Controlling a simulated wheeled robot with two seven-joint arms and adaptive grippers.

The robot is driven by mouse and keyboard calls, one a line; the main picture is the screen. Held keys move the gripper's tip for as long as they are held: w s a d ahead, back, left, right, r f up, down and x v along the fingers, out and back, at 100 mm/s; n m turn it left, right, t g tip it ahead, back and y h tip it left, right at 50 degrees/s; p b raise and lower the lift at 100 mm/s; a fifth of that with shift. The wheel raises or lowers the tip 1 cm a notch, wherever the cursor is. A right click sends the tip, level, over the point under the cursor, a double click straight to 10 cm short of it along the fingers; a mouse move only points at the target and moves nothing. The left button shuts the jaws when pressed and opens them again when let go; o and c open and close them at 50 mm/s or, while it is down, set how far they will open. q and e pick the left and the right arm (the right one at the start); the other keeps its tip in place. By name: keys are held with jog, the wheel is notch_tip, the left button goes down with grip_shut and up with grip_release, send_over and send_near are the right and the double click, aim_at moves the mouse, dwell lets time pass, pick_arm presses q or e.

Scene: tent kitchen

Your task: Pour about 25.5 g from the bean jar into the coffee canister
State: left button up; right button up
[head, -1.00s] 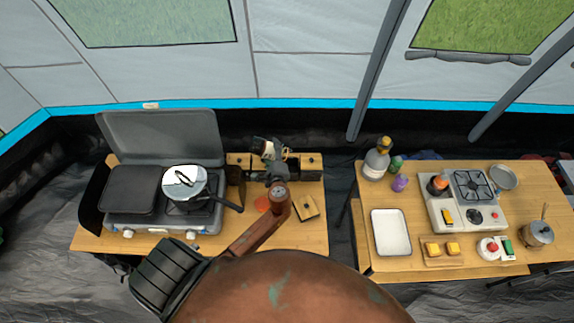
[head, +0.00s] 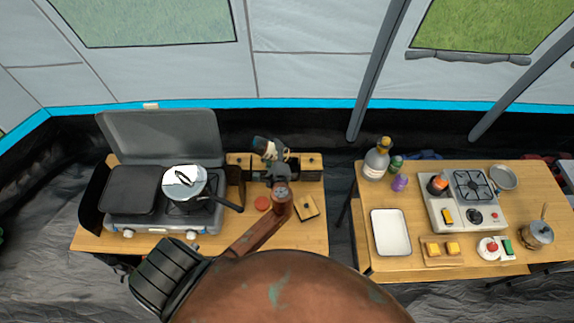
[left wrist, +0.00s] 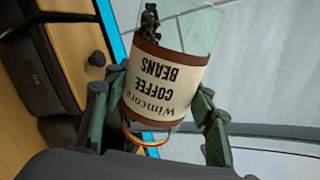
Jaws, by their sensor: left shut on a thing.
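The bean jar (left wrist: 165,85) is clear glass with a cream "Coffee Beans" label between brown bands. The label reads upside down in the left wrist view. Dark beans (left wrist: 149,22) show through the glass near its far end. My left gripper (left wrist: 155,118) is shut on the jar, one finger on each side. In the head view the gripper (head: 272,160) holds the jar (head: 262,147) tilted, above the back part of the left table. A dark clump (left wrist: 96,58), perhaps beans, shows beside the jar. I cannot make out the coffee canister. My right gripper is not in view.
A wooden organiser (head: 312,161) stands at the back of the left table. A stove (head: 150,219) with a lidded pan (head: 184,181) is left of it. An orange-red disc (head: 262,203) and a small wooden box (head: 307,207) lie in front. The right table holds another stove (head: 440,215).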

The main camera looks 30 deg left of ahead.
pick_arm(q)
jog(key=shift+w+d+f+m+y, duration=0.35)
jog(key=shift+d+m, duration=0.25)
jog(key=shift+m, duration=0.3)
dwell(2.3)
dwell(3.4)
